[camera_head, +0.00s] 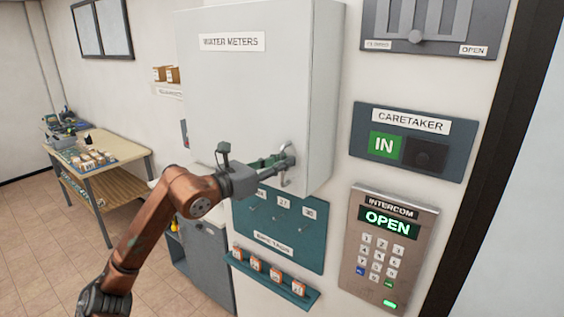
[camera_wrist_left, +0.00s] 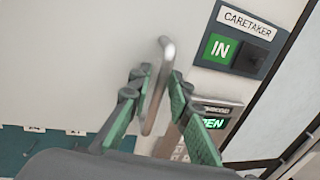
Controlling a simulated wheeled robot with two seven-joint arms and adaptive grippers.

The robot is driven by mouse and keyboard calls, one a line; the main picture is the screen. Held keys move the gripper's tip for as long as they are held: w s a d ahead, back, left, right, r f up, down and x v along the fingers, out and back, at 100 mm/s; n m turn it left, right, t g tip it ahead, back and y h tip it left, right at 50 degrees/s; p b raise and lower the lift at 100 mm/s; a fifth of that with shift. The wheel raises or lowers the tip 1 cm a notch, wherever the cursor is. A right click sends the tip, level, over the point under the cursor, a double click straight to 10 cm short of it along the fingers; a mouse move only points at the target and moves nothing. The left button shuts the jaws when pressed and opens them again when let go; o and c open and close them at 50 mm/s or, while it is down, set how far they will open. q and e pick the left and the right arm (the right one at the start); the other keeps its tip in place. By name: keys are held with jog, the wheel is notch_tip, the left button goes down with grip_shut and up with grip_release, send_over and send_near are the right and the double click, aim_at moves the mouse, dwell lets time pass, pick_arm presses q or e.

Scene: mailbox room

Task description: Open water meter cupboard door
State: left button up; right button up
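The water meter cupboard (camera_head: 250,95) is a pale grey wall box labelled WATER METERS. Its front door looks shut. A curved metal handle (camera_head: 287,163) sits low on the door's right side. It also shows in the left wrist view (camera_wrist_left: 157,92) as an upright bar, slightly tilted. My left gripper (camera_head: 284,161) reaches in from the left at the handle. In the left wrist view its green-padded fingers (camera_wrist_left: 160,78) lie on either side of the bar and close in on it near the tips. My right gripper is not in view.
A teal key board (camera_head: 278,240) and a shelf of small tagged boxes (camera_head: 272,280) are below the cupboard. The caretaker panel (camera_head: 407,140) and intercom (camera_head: 387,250) are on the right. A workbench (camera_head: 112,150) stands at the left; floor before it is clear.

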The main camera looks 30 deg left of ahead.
pick_arm(q)
grip_shut()
jog(key=shift+s, duration=0.1)
dwell(0.4)
